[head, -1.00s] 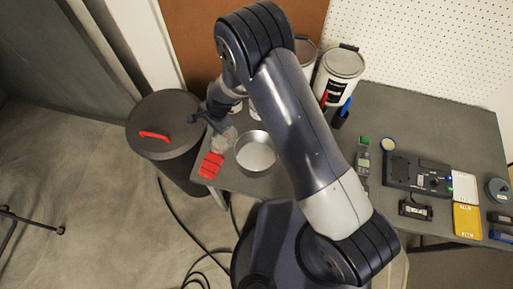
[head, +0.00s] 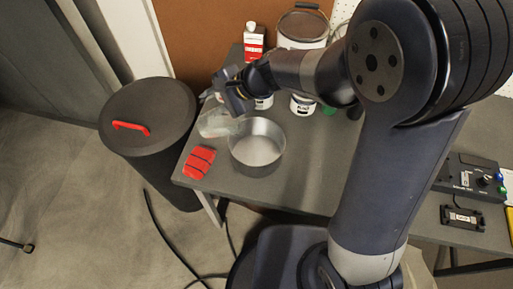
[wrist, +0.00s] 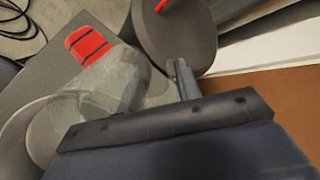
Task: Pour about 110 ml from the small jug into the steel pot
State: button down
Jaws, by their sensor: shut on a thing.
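The small jug (head: 217,123) is clear and see-through. In the head view it is in the air at the upper left of the steel pot and looks tilted, its right end close to the pot's rim. My gripper (head: 232,91) is shut on the jug from above. The steel pot (head: 257,147) is round, open and upright on the table. In the wrist view the jug (wrist: 122,78) lies partly behind my gripper's dark body, and pale curved outlines overlap at lower left. I cannot make out any liquid or a stream.
A red block-like item (head: 198,162) lies at the table's left edge, near the pot. A red-and-white bottle (head: 253,42), a large tub (head: 303,27) and small cans (head: 302,104) stand behind.

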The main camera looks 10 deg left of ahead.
jog(key=shift+d+r+y+b, duration=0.45)
jog(key=shift+y+b, duration=0.55)
jog(key=shift+b, duration=1.1)
jog(key=shift+d+b, duration=0.15)
jog(key=shift+b, duration=0.45)
jog(key=shift+r+y, duration=0.1)
jog(key=shift+y, duration=0.2)
jog(key=shift+s+d+f+y+b, duration=0.15)
jog(key=shift+d+y+b, duration=0.4)
jog(key=shift+b, duration=1.3)
jog(key=shift+d+r+y+b, duration=0.2)
jog(key=shift+d+y+b, duration=0.35)
jog(key=shift+b, duration=0.45)
jog(key=shift+d+r+y+b, duration=0.2)
jog(key=shift+d+y+b, duration=0.25)
jog(key=shift+b, duration=0.5)
